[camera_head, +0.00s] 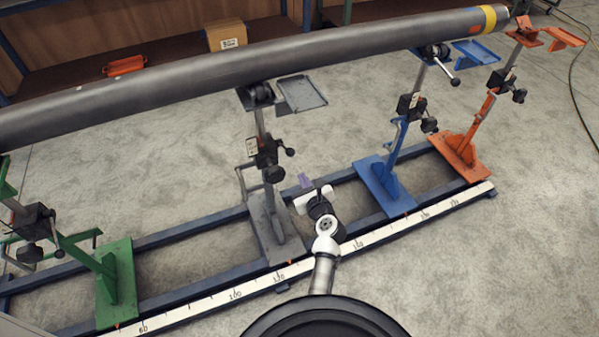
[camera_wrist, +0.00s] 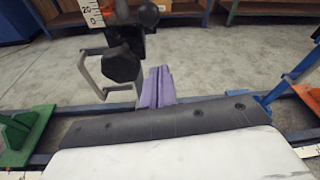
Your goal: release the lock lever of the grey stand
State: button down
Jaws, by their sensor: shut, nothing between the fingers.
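The grey stand (camera_head: 264,182) stands upright on the rail frame under the pipe, with a dark clamp block at mid-height. A short lever with a black ball end (camera_head: 290,152) juts right from the block; the ball also shows at the top of the wrist view (camera_wrist: 148,15). Below it is a larger black knob (camera_head: 275,174), seen in the wrist view (camera_wrist: 121,65) left of my fingers. My gripper (camera_head: 305,181) has purple fingers, shut and empty, right of the stand and a little lower than the ball. In the wrist view the fingers (camera_wrist: 158,86) point toward the stand's right side, apparently apart from it.
A grey crank handle (camera_wrist: 92,78) sticks out on the stand's left. The long dark pipe (camera_head: 200,85) lies above. A blue stand (camera_head: 385,185) and orange stand (camera_head: 470,145) are to the right, a green stand (camera_head: 115,285) to the left. A white scale (camera_head: 215,300) edges the frame.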

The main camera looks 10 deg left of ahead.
jog(key=shift+v, duration=1.3)
jog(key=shift+r, duration=0.1)
